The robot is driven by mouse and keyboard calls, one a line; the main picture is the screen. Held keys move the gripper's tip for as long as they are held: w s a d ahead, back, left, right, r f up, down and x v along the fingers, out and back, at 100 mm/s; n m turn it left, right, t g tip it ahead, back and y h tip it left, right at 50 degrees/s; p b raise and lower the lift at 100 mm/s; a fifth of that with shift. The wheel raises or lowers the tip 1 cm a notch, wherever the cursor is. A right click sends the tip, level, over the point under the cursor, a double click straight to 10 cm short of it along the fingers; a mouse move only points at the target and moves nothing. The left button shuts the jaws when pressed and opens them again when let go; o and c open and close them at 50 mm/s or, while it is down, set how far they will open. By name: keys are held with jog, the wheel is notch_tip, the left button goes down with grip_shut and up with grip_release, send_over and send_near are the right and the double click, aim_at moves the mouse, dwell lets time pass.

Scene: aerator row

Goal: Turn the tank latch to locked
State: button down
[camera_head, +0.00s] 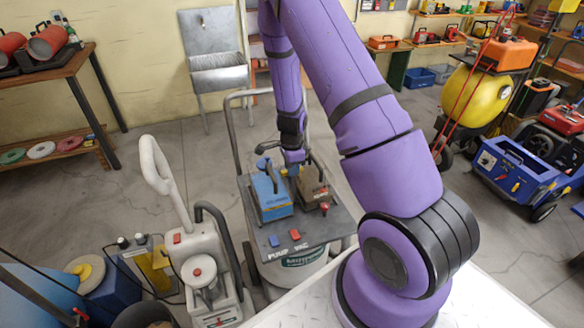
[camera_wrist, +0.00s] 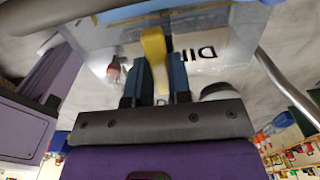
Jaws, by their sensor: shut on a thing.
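The tank latch shows as a yellow lever (camera_wrist: 154,48) in the wrist view, standing out from a grey panel with part of some dark lettering beside it. My gripper (camera_wrist: 157,78) has its two blue fingers on either side of the lever and is shut on it. In the head view my gripper (camera_head: 293,167) is low over the machine's dark top plate (camera_head: 325,224), between a blue box and a grey-brown box. My wrist and the boxes mostly hide the latch there. I cannot read the latch's position.
The blue box (camera_head: 271,196) and the grey-brown box (camera_head: 311,187) stand close on either side of my gripper. A blue switch and a red switch (camera_head: 295,234) sit at the plate's front. A grey machine with a tall handle (camera_head: 157,166) stands at left. Floor behind is clear.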

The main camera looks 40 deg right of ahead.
dwell(0.3)
jog(key=c, duration=1)
grip_release()
jog(key=shift+c, duration=0.2)
notch_tip(320, 180, up, 11)
jog(key=s+a+r+n+t+y, duration=0.1)
jog(key=s+a+r+n, duration=0.2)
jog(key=r, duration=0.4)
jog(key=s+a+r+n+t, duration=0.1)
jog(key=s+a+r+n, duration=0.2)
jog(key=r, duration=0.4)
jog(key=s+a+r+n+y, duration=0.1)
jog(key=s+a+r+n, duration=0.2)
jog(key=r, duration=0.4)
jog(key=s+a+r+n+t+h, duration=0.1)
jog(key=s+a+r+n, duration=0.1)
jog(key=s+r+n, duration=0.4)
jog(key=s+a+r+n+t+h, duration=0.1)
jog(key=s+r+n, duration=0.4)
jog(key=s, duration=0.6)
jog(key=shift+s+a+r+n+t, duration=0.25)
jog(key=shift+a+r+n+t, duration=0.1)
jog(key=shift+a+n+t, duration=0.3)
